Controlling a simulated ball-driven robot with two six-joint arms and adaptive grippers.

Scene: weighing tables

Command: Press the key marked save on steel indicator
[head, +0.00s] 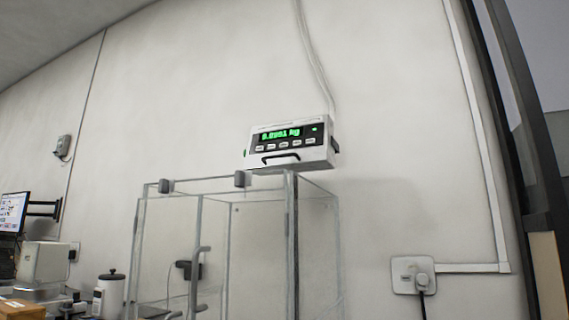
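The steel indicator (291,147) is a pale box on the wall above a clear glass enclosure. Its green display reads roughly 0.0001 kg, though the digits are blurred. A row of several small light keys runs under the display on the dark front panel. The key markings are too small to read, so I cannot tell which one is marked save. A dark handle-like bar sits below the keys. Neither of my grippers is in the head view.
The clear enclosure (292,240) with grey frame posts stands below the indicator. A cable runs up the wall from the indicator. A wall socket (413,275) with a plug is at the lower right. A monitor (10,213) and bench equipment are at the lower left.

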